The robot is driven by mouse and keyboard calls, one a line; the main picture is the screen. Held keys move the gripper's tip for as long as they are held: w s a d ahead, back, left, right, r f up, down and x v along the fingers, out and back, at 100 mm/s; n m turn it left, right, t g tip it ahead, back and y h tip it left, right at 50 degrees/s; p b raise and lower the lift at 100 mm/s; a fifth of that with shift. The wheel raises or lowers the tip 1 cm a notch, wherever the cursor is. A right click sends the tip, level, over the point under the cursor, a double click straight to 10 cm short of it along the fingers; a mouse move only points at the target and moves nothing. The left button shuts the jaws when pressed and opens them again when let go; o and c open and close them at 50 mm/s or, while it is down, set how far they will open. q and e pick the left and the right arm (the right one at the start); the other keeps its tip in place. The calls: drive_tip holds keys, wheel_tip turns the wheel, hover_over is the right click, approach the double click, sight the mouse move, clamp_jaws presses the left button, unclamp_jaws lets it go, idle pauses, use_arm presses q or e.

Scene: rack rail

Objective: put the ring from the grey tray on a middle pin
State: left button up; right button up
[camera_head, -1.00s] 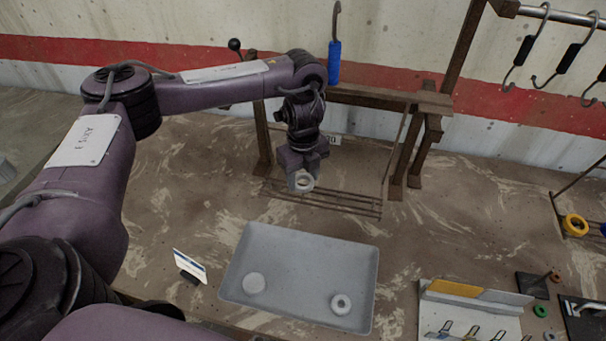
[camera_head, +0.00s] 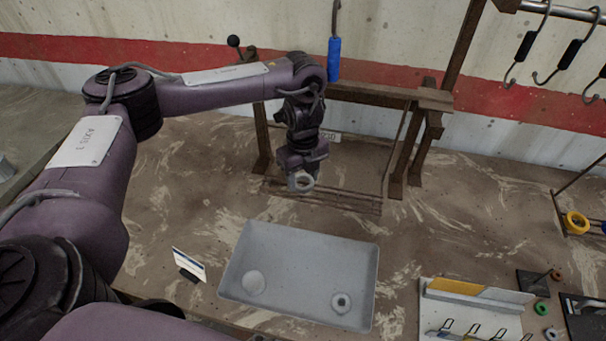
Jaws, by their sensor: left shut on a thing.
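My left gripper (camera_head: 303,172) is shut on a pale grey-white ring (camera_head: 303,184), held just in front of the wooden rack. The ring's hole faces roughly toward the camera. Behind and below it, thin rods (camera_head: 345,201) stretch across the low part of the rack (camera_head: 400,94); I cannot tell which are pins or how far the ring is from them. The grey tray (camera_head: 300,234) lies nearer, with a pale round disc (camera_head: 253,282) at its left and a small ring-like piece (camera_head: 341,302) at its right. My right gripper is out of view.
A blue-handled hook (camera_head: 334,60) hangs above the rack, and black hooks (camera_head: 569,58) hang at upper right. A small card (camera_head: 189,264) stands left of the tray. A yellow ring (camera_head: 576,223) and a tool holder (camera_head: 470,308) are at right. Table between tray and rack is clear.

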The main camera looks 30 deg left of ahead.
use_arm(q)
drive_tip(key=shift+s+d+f+b, duration=0.1)
drive_tip(key=shift+s+f+b, duration=0.1)
drive_tip(key=shift+f, duration=0.35)
drive_tip(key=shift+s+f+b, duration=0.2)
drive_tip(key=shift+f, duration=0.35)
drive_tip(key=o, duration=1)
drive_tip(key=shift+o, duration=0.2)
wheel_tip(320, 180, up, 10)
drive_tip(key=w+p, duration=0.1)
drive_tip(key=p, duration=0.7)
drive_tip(key=shift+d+f, duration=0.1)
drive_tip(key=shift+f, duration=0.05)
